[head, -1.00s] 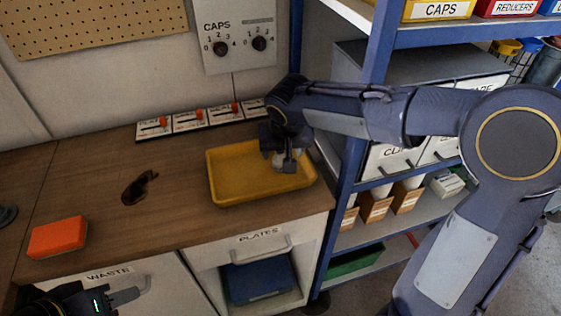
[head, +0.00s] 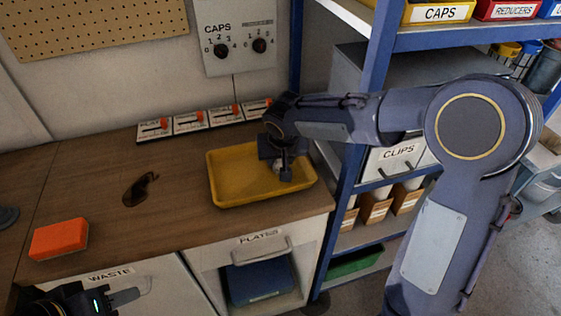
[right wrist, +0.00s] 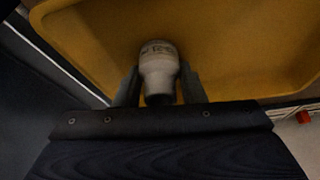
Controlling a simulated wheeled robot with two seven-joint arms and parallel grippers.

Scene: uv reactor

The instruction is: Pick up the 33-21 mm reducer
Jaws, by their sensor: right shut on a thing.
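In the right wrist view the reducer (right wrist: 159,68) is a pale, stepped cylinder with a wider end and dark markings too blurred to read. My right gripper (right wrist: 158,92) is shut on it, one finger on each side. In the head view my right gripper (head: 285,172) is over the right part of the yellow tray (head: 228,199), and a bit of the pale reducer shows by its fingers. I cannot tell whether the reducer touches the tray floor. My left gripper (head: 125,296) is at the lower left, in front of the waste door; its jaw opening is unclear.
An orange block (head: 59,239) and dark glasses (head: 140,189) lie on the wooden bench (head: 105,200). A row of switches (head: 205,122) stands along the wall. A blue shelf post (head: 352,150) is close right of the tray. The bench middle is mostly clear.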

